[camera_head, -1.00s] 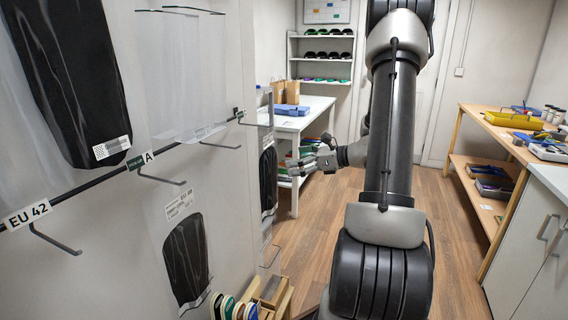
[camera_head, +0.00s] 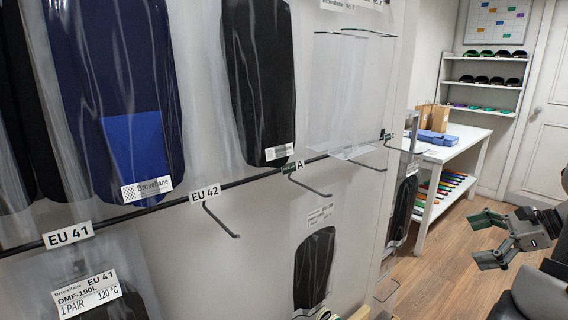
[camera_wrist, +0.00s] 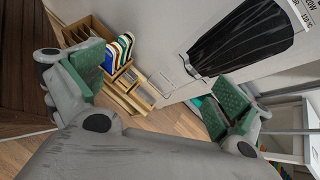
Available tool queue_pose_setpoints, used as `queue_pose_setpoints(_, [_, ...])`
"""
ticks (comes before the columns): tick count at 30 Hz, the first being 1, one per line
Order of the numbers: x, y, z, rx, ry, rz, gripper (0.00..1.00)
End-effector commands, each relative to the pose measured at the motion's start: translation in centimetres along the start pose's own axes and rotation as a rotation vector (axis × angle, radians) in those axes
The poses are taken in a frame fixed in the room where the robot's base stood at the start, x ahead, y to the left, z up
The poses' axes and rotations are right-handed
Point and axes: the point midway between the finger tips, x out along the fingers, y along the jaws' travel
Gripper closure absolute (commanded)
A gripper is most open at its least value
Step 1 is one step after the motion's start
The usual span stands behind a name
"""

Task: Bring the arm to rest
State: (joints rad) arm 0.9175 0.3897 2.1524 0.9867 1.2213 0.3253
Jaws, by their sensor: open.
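My gripper (camera_head: 487,239) is at the right edge of the head view, to the right of the hanging rack and over the wood floor. Its two fingers are spread apart with nothing between them. In the wrist view the green-padded fingers of my gripper (camera_wrist: 160,88) stand wide apart at left and right. Part of my arm shows at the right edge of the head view; the rest is out of frame.
A wall rack (camera_head: 250,178) with bagged insole blanks fills the left. A white table (camera_head: 455,150) with a blue box (camera_head: 437,137) stands behind. A shelf (camera_head: 484,84) is at the back. In the wrist view, a wooden rack (camera_wrist: 112,62) holds several coloured insoles.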

Motion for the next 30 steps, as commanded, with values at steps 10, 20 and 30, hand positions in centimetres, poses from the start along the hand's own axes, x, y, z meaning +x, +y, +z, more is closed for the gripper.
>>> queue_pose_setpoints(10, [-4.4,9.3,4.8,-0.813,0.324,0.529,0.0])
queue_pose_setpoints(20, [-8.4,11.3,11.9,-1.623,0.587,0.808,0.0])
queue_pose_setpoints(30, [-7.3,12.2,17.5,-1.937,0.594,0.714,0.0])
